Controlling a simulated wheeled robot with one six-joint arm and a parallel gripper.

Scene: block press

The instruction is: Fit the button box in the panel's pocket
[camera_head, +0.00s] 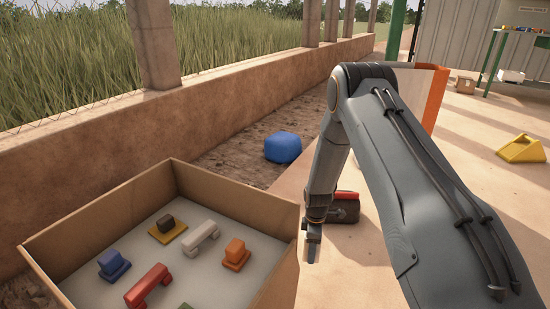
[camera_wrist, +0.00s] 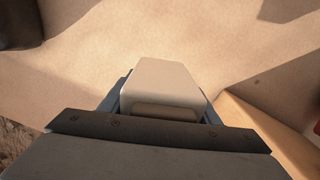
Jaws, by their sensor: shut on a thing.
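My gripper (camera_head: 312,243) points down just right of the open box, in the head view. In the wrist view it is shut on a pale cream block with a recessed-looking near face (camera_wrist: 165,85). This block may be the button box, but no buttons show on it. In the head view I cannot make the block out. A pale panel with an orange edge (camera_head: 436,98) stands behind my arm, which hides most of it. No pocket is visible in either view.
The open brown box (camera_head: 60,238) holds several coloured pieces, including a white handle (camera_head: 202,238) and a red handle (camera_head: 147,285). A red-and-black object (camera_head: 344,207) lies behind my gripper. A blue block (camera_head: 283,147) sits near the low wall (camera_head: 230,95). A yellow wedge (camera_head: 521,149) lies at right.

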